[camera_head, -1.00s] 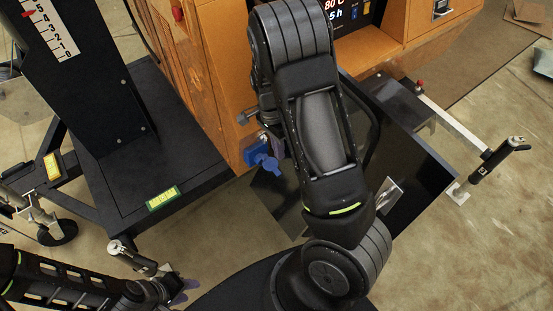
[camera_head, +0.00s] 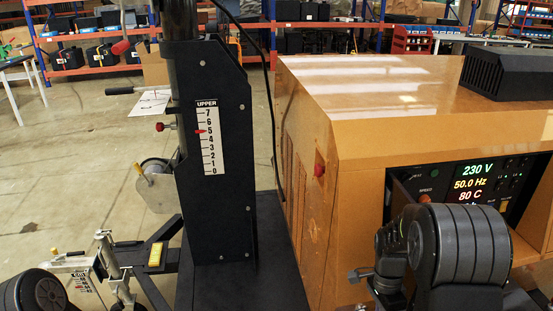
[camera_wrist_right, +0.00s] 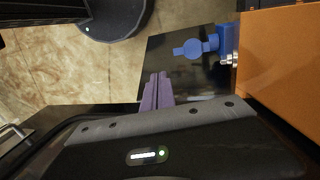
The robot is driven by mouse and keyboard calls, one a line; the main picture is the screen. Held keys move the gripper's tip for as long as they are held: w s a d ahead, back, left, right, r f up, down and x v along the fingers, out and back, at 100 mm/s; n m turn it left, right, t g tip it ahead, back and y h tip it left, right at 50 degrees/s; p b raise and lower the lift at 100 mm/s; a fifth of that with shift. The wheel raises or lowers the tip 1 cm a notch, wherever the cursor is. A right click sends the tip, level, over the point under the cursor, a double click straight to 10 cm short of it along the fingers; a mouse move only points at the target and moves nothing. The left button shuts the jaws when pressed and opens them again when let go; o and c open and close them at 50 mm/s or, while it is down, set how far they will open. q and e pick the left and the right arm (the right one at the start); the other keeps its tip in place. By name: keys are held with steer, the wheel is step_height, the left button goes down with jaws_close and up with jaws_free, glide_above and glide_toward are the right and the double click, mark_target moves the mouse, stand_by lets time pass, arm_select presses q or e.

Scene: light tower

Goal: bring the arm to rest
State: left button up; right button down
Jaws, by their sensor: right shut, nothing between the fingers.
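In the right wrist view my right gripper (camera_wrist_right: 158,88) shows as two purple fingers lying side by side, shut with nothing between them. It is over a dark panel (camera_wrist_right: 175,62) near the floor, below and left of a blue connector (camera_wrist_right: 205,45) on the orange cabinet; they look apart. In the head view only my right arm shows at the lower right, in front of the control panel (camera_head: 470,184), and the gripper is out of frame. A piece of my left arm shows at the lower left corner; the left gripper is not in view.
The orange cabinet (camera_head: 310,185) with a red button (camera_head: 319,170) fills the right. The black mast (camera_head: 212,130) with a number scale (camera_head: 209,138) stands left of it. Outrigger parts (camera_head: 105,260) are at lower left. Open floor (camera_head: 80,150) lies beyond; shelves stand behind.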

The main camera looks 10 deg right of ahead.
steer(key=w+a+f+n+t, duration=0.3)
steer(key=w+f+n, duration=0.15)
steer(key=n, duration=0.25)
steer(key=s+a+f+n+t, duration=0.2)
steer(key=s+a+f+n, duration=0.1)
steer(key=a+f+n, duration=0.45)
steer(key=s+a+f+n+g+y, duration=0.1)
steer(key=s+a+f+y, duration=0.1)
steer(key=s+a, duration=0.6)
steer(key=s+a+f+n+g+y, duration=0.1)
steer(key=s+a+f, duration=0.3)
steer(key=s+a, duration=0.4)
steer(key=shift+a+f+y, duration=0.15)
steer(key=shift+a+y, duration=0.05)
steer(key=shift+y, duration=0.3)
steer(key=shift+w, duration=0.1)
